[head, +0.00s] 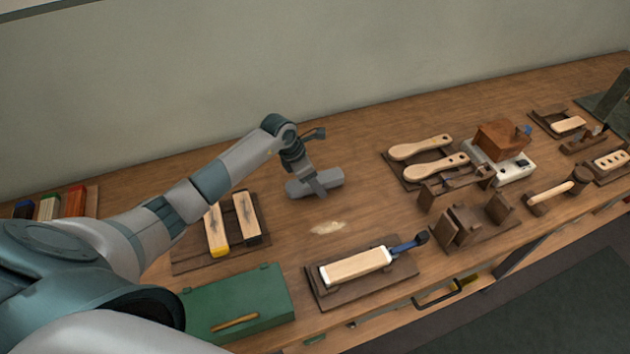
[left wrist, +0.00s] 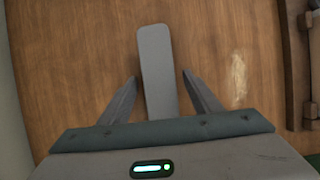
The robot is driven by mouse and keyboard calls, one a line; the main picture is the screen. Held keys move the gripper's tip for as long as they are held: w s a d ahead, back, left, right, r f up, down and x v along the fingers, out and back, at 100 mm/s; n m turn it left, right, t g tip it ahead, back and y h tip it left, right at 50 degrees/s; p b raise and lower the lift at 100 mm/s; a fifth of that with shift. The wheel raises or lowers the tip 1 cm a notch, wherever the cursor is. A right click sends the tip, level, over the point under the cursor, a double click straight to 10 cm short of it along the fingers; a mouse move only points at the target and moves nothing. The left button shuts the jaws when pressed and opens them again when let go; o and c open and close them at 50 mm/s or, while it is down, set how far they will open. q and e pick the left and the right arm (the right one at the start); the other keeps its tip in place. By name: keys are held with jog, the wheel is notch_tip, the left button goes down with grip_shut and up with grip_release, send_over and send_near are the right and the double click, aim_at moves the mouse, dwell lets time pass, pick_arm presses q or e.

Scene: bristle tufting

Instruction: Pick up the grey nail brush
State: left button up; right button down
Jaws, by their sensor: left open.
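The grey nail brush (head: 333,176) lies on the bench below my left gripper (head: 316,188) in the head view, partly covered by it. In the left wrist view the nail brush (left wrist: 154,50) is a plain long grey block with a rounded far end. It runs between the two spread fingers of my left gripper (left wrist: 159,75), with a gap on each side. Its near end is hidden by the gripper body. The gripper is open and holds nothing. Bristles are not visible. My right gripper is not in view.
A pale patch (head: 327,228) marks the wood near the brush. A dark tray with two wooden blocks (head: 246,215) is at left, a green box (head: 240,303) in front. A brush block (head: 355,267) lies on a tray; wooden paddles (head: 420,147) lie to the right.

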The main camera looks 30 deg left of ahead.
aim_at(319, 178)
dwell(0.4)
pick_arm(q)
jog(key=c, duration=1.3)
jog(key=shift+r, duration=0.1)
jog(key=shift+w+r+b, duration=0.1)
jog(key=shift+r+b, duration=0.35)
jog(key=shift+r, duration=0.05)
notch_tip(319, 178, up, 2)
jog(key=shift+a+r+b, duration=0.1)
jog(key=shift+r+b, duration=0.1)
jog(key=shift+b, duration=0.5)
jog(key=d+r+b, duration=0.1)
jog(key=d+r, duration=0.1)
jog(key=d, duration=0.2)
jog(key=d+r+b, duration=0.1)
jog(key=d+r, duration=0.2)
jog(key=d, duration=0.1)
jog(key=d+r+b, duration=0.2)
jog(key=d, duration=0.1)
jog(key=shift+w+d+r, duration=0.2)
jog(key=shift+w+d, duration=0.1)
jog(key=shift+d, duration=0.1)
